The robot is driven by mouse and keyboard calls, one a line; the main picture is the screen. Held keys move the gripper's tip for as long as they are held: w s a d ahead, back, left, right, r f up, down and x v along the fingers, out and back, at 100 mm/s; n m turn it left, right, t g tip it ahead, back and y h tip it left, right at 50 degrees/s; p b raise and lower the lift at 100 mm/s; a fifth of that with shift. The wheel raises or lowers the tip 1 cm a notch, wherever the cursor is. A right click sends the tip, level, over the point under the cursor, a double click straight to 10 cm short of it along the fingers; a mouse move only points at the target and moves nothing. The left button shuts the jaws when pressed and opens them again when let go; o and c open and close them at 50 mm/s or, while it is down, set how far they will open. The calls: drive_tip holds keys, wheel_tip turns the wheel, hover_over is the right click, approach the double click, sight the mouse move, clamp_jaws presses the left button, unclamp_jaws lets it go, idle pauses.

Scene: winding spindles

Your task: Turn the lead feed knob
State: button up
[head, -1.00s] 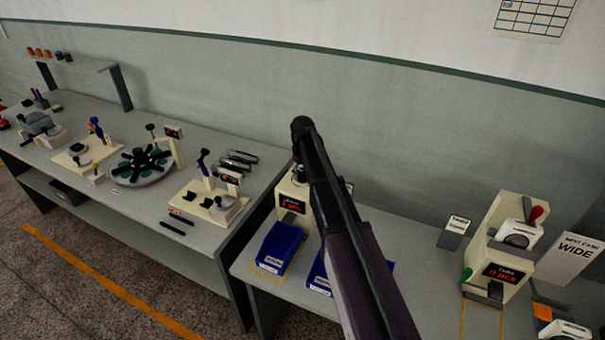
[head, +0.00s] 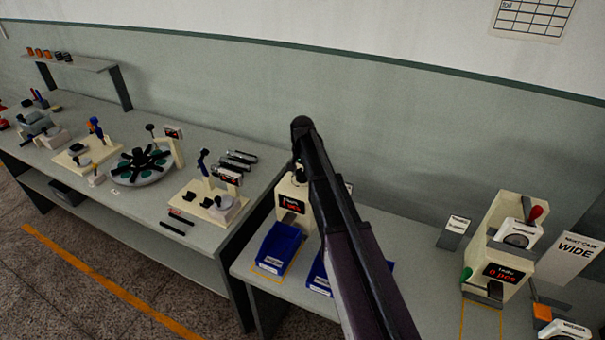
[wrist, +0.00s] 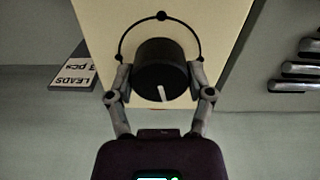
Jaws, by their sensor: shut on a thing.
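The lead feed knob (wrist: 160,66) is a round black knob on a cream panel (wrist: 215,30) in the wrist view. Its white pointer mark (wrist: 162,93) sits low on its face, tilted slightly. A thin black arc with dots curves around it. My gripper (wrist: 161,77) is shut on the knob, one grey finger on each side. A small plate (wrist: 75,72) reading LEADS and pcs stands to the left. In the head view, my arm hides the gripper and the knob; part of a cream machine with a red display (head: 291,204) shows beside the arm.
Blue bins (head: 277,246) stand in front of that machine. Another cream dispenser (head: 503,235) with a red display is at the right. A long bench (head: 150,235) with several fixtures runs along the left, with a gap between the benches.

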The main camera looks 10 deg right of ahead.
drive_tip(key=shift+s+m, duration=0.15)
drive_tip(key=shift+m, duration=1.15)
drive_tip(key=o, duration=1.1)
drive_tip(key=shift+n, duration=0.4)
